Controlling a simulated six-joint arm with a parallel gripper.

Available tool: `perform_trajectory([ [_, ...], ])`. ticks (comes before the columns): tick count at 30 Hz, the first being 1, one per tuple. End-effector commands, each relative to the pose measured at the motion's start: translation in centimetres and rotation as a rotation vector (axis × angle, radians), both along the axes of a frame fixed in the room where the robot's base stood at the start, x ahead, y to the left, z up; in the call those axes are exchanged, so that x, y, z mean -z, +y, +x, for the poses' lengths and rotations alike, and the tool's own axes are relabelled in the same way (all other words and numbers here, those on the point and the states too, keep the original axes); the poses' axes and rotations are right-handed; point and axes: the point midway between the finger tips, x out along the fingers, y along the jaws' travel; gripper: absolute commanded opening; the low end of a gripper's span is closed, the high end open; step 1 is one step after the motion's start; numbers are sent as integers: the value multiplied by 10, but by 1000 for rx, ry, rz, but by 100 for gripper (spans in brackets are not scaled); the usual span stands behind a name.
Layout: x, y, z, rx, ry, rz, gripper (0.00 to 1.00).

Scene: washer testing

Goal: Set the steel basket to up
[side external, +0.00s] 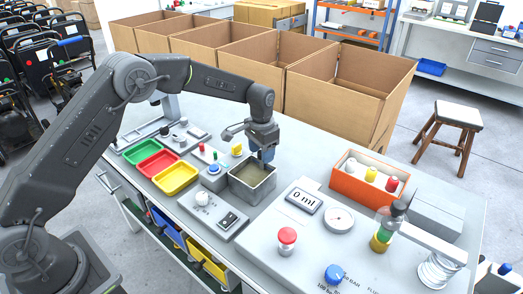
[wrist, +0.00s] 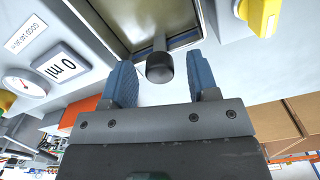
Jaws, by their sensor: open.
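A grey, open-topped square tank (side external: 243,191) stands on the bench in the side view. Its opening and metal rim (wrist: 120,45) show at the top of the wrist view. The steel basket cannot be told apart clearly from the tank in either view. A dark round knob (wrist: 160,70) on a short stem sticks out from the tank toward my gripper (wrist: 162,86). My gripper is open, with one blue finger on each side of the knob and gaps between. In the side view my gripper (side external: 266,155) is at the tank's far rim, pointing down.
Green, red and yellow trays (side external: 176,178) lie left of the tank. A panel with a 0 ml display (side external: 304,201), a red button (side external: 287,236) and a blue knob (side external: 334,274) is in front. An orange bin (side external: 358,190) stands right; cardboard boxes (side external: 325,95) stand behind.

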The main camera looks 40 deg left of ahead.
Motion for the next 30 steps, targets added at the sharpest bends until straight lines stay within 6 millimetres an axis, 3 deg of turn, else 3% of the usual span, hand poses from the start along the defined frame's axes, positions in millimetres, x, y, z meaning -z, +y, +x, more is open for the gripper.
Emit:
perform_trajectory([
  [3, 0, 0, 0, 0, 0, 0, 54],
  [20, -1, 0, 0, 0, 0, 0, 1],
  [26, -1, 0, 0, 0, 0, 0, 0],
  [30, -13, 0, 1, 0, -2, 0, 0],
])
